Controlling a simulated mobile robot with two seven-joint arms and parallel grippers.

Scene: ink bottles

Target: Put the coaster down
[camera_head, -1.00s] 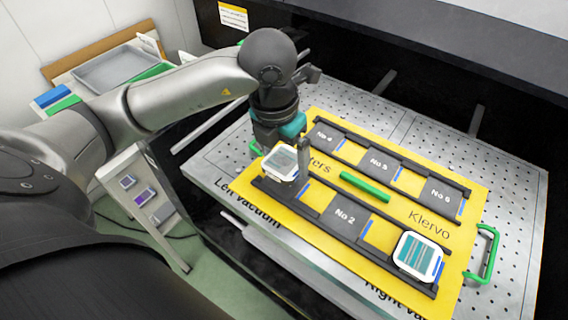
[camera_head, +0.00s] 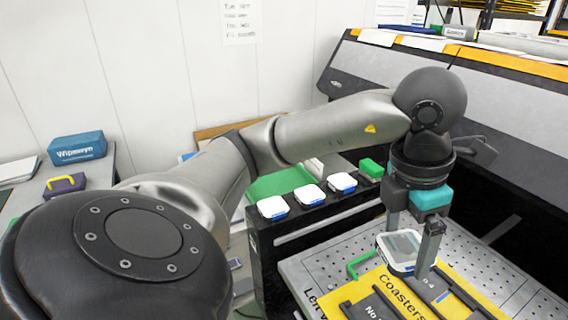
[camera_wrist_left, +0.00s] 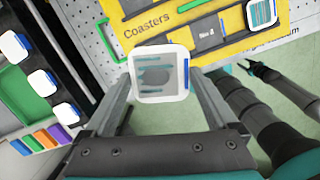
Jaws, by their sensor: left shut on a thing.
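My left gripper (camera_head: 411,250) is shut on a white-rimmed coaster (camera_head: 400,247) with a grey-teal face. The coaster is held tilted above the left part of the yellow board (camera_head: 372,290). In the left wrist view the coaster (camera_wrist_left: 160,72) sits between the two fingers, covering part of the board's edge. Another coaster with teal stripes (camera_wrist_left: 262,12) lies on the board in that view. The board's dark slots are partly cut off in the head view. My right gripper (camera_wrist_left: 250,68) shows small and dark at the right of the wrist view; its jaws are unclear.
Several white coasters, one of them here (camera_head: 272,207), lie along a black cabinet top (camera_head: 300,225) left of the perforated table (camera_head: 325,268). The large grey printer (camera_head: 480,90) is behind.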

